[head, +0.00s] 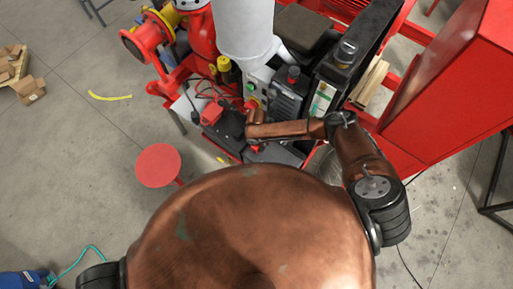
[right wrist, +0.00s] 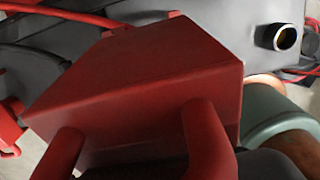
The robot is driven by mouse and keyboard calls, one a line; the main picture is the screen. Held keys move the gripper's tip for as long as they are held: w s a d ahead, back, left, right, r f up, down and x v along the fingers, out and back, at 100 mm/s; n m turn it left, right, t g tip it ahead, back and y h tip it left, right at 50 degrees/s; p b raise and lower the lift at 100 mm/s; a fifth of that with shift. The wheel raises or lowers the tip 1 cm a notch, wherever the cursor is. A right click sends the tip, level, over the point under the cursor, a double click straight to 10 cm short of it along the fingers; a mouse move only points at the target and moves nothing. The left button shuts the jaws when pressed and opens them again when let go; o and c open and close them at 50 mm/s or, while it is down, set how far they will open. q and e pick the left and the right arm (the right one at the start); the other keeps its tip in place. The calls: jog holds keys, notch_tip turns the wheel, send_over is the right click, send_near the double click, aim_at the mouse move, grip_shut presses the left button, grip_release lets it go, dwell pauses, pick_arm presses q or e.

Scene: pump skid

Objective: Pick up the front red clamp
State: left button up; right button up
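A red block-shaped part (head: 212,113), which looks like the front red clamp, sits over dark equipment at the front of the pump skid. In the right wrist view a large red block (right wrist: 150,80) with two rounded red prongs fills the middle, very close to the camera; it appears to be the same part. My right gripper (head: 230,124) is a dark shape just right of the red part in the head view. Its fingers cannot be made out in either view, nor whether they touch the clamp. My left gripper is not in view.
A grey cylinder (head: 245,28) and a dark control unit (head: 288,97) stand close behind my right arm. Red and black cables run near the clamp. A round red stool (head: 158,165) stands left on open floor. A large red cabinet (head: 440,90) is at right.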

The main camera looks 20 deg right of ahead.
grip_shut()
dwell(0.3)
jog(key=shift+r, duration=0.1)
jog(key=shift+w+r+b, duration=0.1)
jog(key=shift+r+b, duration=0.25)
jog(key=shift+r, duration=0.4)
jog(key=s+a+r+b, duration=0.3)
jog(key=s+a+r, duration=0.5)
jog(key=s+r, duration=0.3)
jog(key=shift+s+r, duration=0.2)
jog(key=shift+s, duration=0.1)
